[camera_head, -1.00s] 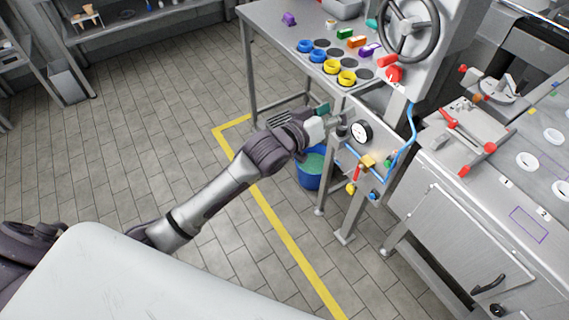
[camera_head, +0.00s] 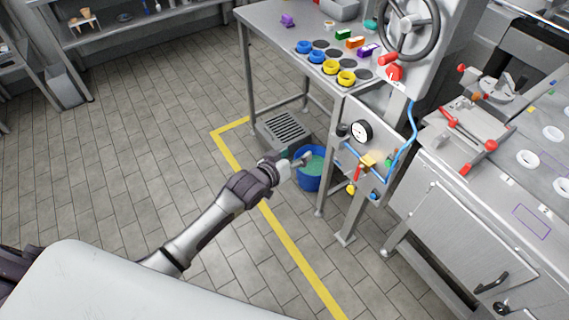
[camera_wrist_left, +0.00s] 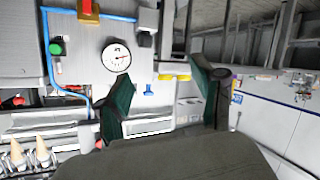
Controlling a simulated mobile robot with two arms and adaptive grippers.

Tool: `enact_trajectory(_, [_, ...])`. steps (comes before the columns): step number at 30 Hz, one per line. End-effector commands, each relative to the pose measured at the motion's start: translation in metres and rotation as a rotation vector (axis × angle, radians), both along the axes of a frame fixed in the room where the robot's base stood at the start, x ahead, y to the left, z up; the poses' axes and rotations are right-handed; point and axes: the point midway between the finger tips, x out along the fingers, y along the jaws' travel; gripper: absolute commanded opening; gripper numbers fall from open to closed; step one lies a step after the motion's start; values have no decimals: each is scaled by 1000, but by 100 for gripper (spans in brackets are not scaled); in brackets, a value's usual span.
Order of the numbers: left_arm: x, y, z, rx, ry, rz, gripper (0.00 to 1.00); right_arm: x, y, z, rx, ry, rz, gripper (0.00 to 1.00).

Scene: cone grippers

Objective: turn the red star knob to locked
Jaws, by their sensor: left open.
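A red knob (camera_head: 394,73) sits low on the front of the grey upright housing, below the handwheel, with a small white label under it. It looks like the star knob, but it is too small to read its shape or its setting. My left gripper (camera_head: 303,159) is over the floor in front of the blue bucket, well below and left of the knob, touching nothing. In the left wrist view its two dark green fingers (camera_wrist_left: 162,95) stand apart with nothing between them. I cannot make out the red knob in that view. My right gripper is out of view.
A panel with a gauge (camera_head: 361,131), blue piping and a small red handle (camera_head: 358,173) is right of my gripper; the gauge (camera_wrist_left: 116,57) shows in the wrist view. The blue bucket (camera_head: 309,181) stands beside the panel's leg. A handwheel (camera_head: 408,27) is above the knob. Floor at left is clear.

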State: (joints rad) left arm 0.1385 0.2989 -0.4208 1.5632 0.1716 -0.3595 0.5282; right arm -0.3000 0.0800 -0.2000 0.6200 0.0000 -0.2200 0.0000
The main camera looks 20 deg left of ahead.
Motion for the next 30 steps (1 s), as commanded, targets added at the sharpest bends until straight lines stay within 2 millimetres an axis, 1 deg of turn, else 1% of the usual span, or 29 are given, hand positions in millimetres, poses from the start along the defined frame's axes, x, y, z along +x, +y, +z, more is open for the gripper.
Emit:
enact_trajectory(1, [-2,2,-7,7,9,3,67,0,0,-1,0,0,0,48])
enact_trajectory(3, [-4,4,-15,14,20,7,67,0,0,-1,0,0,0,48])
enact_trajectory(9, [-7,8,-28,29,37,12,67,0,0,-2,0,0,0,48])
enact_trajectory(26, [-7,8,-29,31,39,13,67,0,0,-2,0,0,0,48])
enact_trajectory(29, [-11,11,-39,41,54,15,67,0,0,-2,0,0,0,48])
enact_trajectory(30, [-14,13,-49,51,70,19,67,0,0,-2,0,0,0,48])
